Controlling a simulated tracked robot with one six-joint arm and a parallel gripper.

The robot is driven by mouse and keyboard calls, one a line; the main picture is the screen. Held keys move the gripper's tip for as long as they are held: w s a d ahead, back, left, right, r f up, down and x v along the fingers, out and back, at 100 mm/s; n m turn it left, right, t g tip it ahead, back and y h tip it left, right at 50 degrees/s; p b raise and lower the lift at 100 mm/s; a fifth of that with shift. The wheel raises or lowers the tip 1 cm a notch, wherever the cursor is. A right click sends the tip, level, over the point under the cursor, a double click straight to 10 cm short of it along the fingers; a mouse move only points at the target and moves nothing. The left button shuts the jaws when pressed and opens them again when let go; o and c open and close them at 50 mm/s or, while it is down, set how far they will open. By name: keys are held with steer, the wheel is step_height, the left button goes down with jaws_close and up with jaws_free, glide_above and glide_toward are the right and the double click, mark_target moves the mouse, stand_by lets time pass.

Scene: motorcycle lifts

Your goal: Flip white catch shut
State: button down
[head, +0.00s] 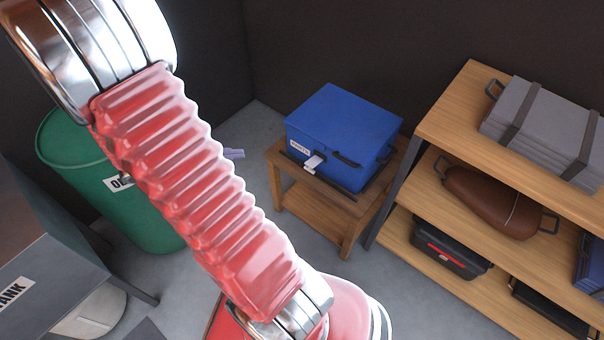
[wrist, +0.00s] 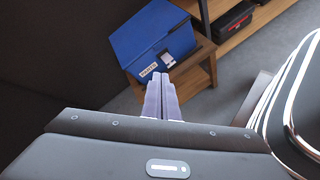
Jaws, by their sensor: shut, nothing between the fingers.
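A blue box (head: 345,120) labelled as parts sits on a small wooden table (head: 318,198). Its white catch (head: 314,162) is on the front face beside the label and sticks outward. In the wrist view the catch (wrist: 168,60) shows on the blue box (wrist: 150,35), just beyond the fingertips in the picture. My gripper (wrist: 162,76) is shut and empty, its pale purple fingers together and pointing toward the box. There is a visible gap between fingers and box. In the head view only the pale fingertips (head: 234,153) show, left of the box; my red arm hides the rest.
A wooden shelf unit (head: 447,135) stands right of the table, with a grey strapped case (head: 541,125), a brown bag (head: 490,202) and a black case (head: 450,248). A green drum (head: 75,150) stands at left. Grey floor lies open before the table.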

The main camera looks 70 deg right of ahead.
mark_target(313, 165)
steer(key=s+d+f+n+g+h, duration=0.1)
steer(key=s+d+f+n, duration=0.15)
steer(key=d+f, duration=0.35)
steer(key=s+d+f+n+h, duration=0.2)
steer(key=d+f+n, duration=0.1)
steer(key=f, duration=0.5)
steer(key=s+f+n+t, duration=0.1)
steer(key=s+f+n, duration=0.1)
steer(key=f, duration=0.6)
steer(key=s+d+f+n+t, duration=0.1)
steer(key=s+f, duration=0.3)
steer(key=f, duration=0.4)
steer(key=shift+s+d+f+n, duration=0.15)
steer(key=shift+s+f+n, duration=0.05)
steer(key=shift+n, duration=0.55)
steer(key=s+d, duration=0.3)
steer(key=d, duration=0.5)
steer(key=shift+s+d, duration=0.35)
